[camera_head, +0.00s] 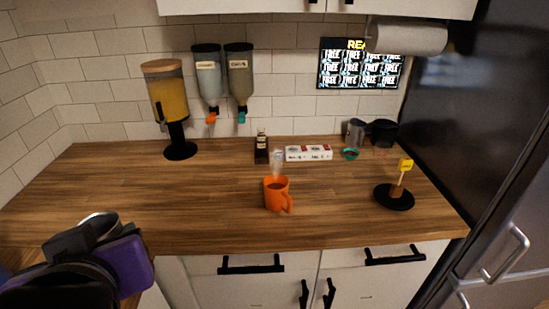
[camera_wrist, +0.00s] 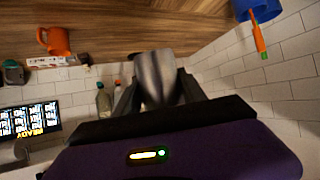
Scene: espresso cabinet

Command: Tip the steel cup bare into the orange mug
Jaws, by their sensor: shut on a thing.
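The orange mug (camera_head: 272,195) stands upright on the wooden counter, its handle to the right, with pale steam above it. Its inside is dark; I cannot tell what it holds. It also shows at the upper left of the wrist view (camera_wrist: 58,41). My gripper (camera_wrist: 153,92) is shut on the steel cup (camera_wrist: 154,72), whose shiny side shows between the two dark fingers. In the head view the cup's rim (camera_head: 100,218) shows at the lower left beyond my purple and black wrist, well apart from the mug. The cup's contents are hidden.
A yellow drink dispenser (camera_head: 169,98) stands at the back left. A dark bottle (camera_head: 261,148) and a white box (camera_head: 309,153) stand behind the mug. A black round base (camera_head: 394,197) with a yellow sign is at right. The counter between gripper and mug is clear.

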